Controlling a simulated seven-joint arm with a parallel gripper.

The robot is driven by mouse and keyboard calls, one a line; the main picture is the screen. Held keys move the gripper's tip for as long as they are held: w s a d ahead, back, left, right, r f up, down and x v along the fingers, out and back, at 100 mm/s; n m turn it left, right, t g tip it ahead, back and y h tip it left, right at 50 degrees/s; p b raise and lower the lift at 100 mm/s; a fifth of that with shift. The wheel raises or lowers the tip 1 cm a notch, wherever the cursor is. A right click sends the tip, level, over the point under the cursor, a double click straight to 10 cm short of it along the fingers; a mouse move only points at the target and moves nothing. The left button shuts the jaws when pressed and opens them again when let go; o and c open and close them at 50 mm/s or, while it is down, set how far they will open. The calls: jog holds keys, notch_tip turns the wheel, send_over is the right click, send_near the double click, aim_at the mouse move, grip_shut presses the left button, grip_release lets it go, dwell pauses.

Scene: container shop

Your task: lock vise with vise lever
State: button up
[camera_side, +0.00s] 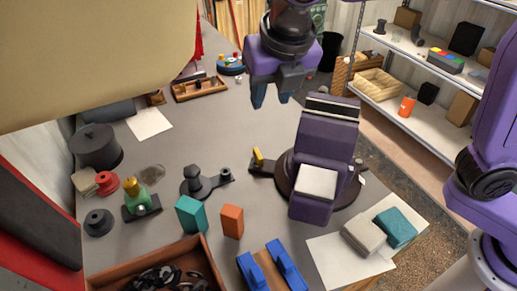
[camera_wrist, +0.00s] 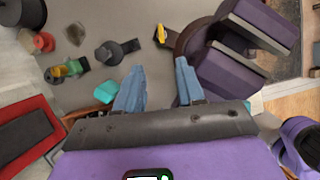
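The purple vise (camera_side: 328,135) stands on a dark round base (camera_side: 283,178) right of the middle of the grey table. In the wrist view the vise (camera_wrist: 225,70) is at the upper right. A short lever with a yellow end (camera_side: 257,157) sticks out from the left of the base. In the wrist view this yellow lever (camera_wrist: 161,34) is ahead of the fingertips, near the top middle. My gripper (camera_side: 271,101) is open and empty above the table, beyond and apart from the lever. Its two blue fingers (camera_wrist: 159,65) are spread with table between them in the wrist view.
Teal (camera_side: 191,215) and orange (camera_side: 232,221) blocks, a brown bin (camera_side: 110,279) and blue brackets (camera_side: 268,272) are at the front. The table beyond the lever is clear.

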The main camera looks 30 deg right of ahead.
aim_at(258, 152)
jog(key=x, duration=0.6)
jog(key=s+x, duration=0.1)
jog(key=x, duration=1.3)
jog(key=shift+s+a+f, duration=0.15)
jog(key=shift+f, duration=0.1)
grip_shut()
